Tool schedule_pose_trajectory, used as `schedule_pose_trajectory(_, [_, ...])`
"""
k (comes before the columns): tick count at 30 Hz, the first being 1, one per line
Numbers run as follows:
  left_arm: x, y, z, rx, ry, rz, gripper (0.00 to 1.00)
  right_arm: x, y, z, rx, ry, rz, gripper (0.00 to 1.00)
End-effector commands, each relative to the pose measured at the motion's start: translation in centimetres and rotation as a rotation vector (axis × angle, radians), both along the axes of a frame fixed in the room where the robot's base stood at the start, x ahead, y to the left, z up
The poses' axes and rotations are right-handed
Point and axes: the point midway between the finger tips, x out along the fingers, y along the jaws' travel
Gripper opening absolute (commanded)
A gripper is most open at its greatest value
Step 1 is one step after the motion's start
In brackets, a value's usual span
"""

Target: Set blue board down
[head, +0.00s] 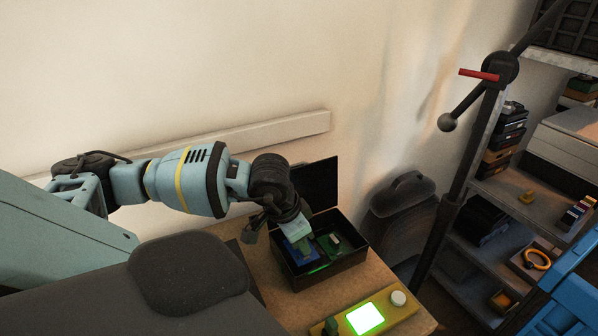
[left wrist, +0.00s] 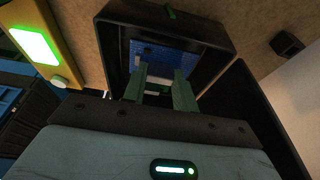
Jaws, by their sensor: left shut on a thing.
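The blue board (head: 299,251) is in the left part of an open black box (head: 320,278) on the wooden table. My left gripper (head: 297,237) reaches down into the box from above and is shut on the blue board. In the left wrist view, the blue board (left wrist: 178,58) lies flat-looking between the box walls, with the green fingers (left wrist: 162,82) at its near side. I cannot tell whether the board touches the box floor. My right gripper is not in view.
A green board (head: 334,243) sits in the box's right part. The box lid (head: 316,183) stands open behind. A yellow panel with a lit green screen (head: 365,318) lies in front. A dark stand (head: 452,200) and shelves (head: 500,190) are to the right.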

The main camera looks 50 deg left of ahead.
Motion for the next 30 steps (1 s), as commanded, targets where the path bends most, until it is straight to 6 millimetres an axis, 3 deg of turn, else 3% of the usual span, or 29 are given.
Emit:
schedule_pose_trajectory(9, [-0.1, -0.1, -3.5, -0.001, 0.002, -0.001, 0.00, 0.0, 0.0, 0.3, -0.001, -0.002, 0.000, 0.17])
schedule_pose_trajectory(21, [-0.1, 0.0, -4.1, -0.001, 0.004, -0.001, 0.00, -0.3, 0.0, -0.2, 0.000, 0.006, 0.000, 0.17])
schedule_pose_trajectory(22, [-0.1, 0.0, -4.1, -0.001, 0.003, -0.001, 0.29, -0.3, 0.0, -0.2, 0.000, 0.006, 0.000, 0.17])
schedule_pose_trajectory(27, [-0.1, 0.0, -3.9, 0.000, 0.002, 0.000, 0.50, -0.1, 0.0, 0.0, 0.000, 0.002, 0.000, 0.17])
schedule_pose_trajectory(30, [-0.1, 0.0, -3.9, 0.000, 0.002, 0.000, 0.50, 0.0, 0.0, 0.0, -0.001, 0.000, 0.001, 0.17])
